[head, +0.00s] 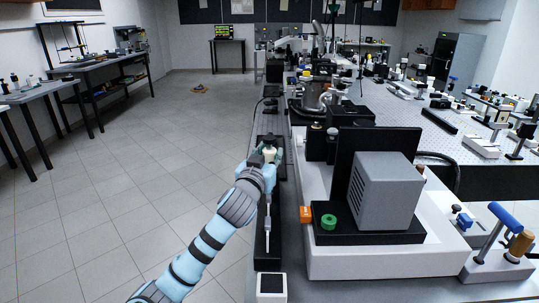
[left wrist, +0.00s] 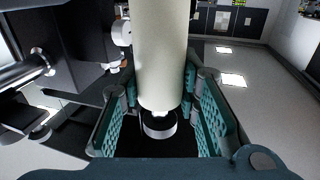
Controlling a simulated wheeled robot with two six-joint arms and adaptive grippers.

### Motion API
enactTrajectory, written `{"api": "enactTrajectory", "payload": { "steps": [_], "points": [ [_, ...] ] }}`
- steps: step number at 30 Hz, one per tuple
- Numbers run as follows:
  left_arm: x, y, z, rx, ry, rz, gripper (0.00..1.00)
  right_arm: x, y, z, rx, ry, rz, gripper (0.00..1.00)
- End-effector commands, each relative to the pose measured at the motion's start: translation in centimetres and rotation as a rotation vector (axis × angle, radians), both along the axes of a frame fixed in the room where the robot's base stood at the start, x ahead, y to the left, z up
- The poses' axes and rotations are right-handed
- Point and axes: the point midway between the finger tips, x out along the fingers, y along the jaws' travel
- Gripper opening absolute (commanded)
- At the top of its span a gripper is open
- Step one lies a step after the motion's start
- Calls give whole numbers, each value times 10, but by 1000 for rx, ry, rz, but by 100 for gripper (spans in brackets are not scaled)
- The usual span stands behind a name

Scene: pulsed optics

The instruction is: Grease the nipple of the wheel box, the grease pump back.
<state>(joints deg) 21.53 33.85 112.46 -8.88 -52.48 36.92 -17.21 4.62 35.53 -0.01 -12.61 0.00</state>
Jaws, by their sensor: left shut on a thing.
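My left gripper (head: 268,158) is at the narrow dark strip along the left edge of the bench. It is shut on a cream cylinder, which looks like the grease pump (left wrist: 162,55). In the left wrist view the teal finger pads (left wrist: 160,108) lie on both sides of its lower end. Just below that end is a black round part with a pale ring (left wrist: 160,126); I cannot tell whether they touch. A grey box (head: 385,190) stands on a black base to the right; I cannot tell whether it is the wheel box. No grease nipple can be made out. My right gripper is not in view.
A stand with blue-handled (head: 505,216) and brown-handled tools (head: 521,242) is at lower right. Crowded optics cover the bench behind. The floor (head: 150,160) at left is mostly clear.

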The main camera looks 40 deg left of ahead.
Motion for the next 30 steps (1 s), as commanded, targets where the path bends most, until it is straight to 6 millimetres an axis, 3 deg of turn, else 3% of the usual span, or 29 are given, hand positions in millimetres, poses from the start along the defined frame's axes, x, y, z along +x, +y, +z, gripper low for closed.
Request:
{"api": "enactTrajectory", "payload": {
  "steps": [7,8,12,23,30],
  "points": [
    [0,0,-10,-1,0,-1,0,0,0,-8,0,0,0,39],
    [0,0,-9,-1,0,-1,32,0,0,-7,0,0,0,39],
    [0,0,-8,-1,0,-1,53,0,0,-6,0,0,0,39],
    [-6,-3,-8,1,0,-1,53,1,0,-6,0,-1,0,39],
    [-61,-25,-8,4,1,-4,53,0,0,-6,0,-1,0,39]
  ]
}}
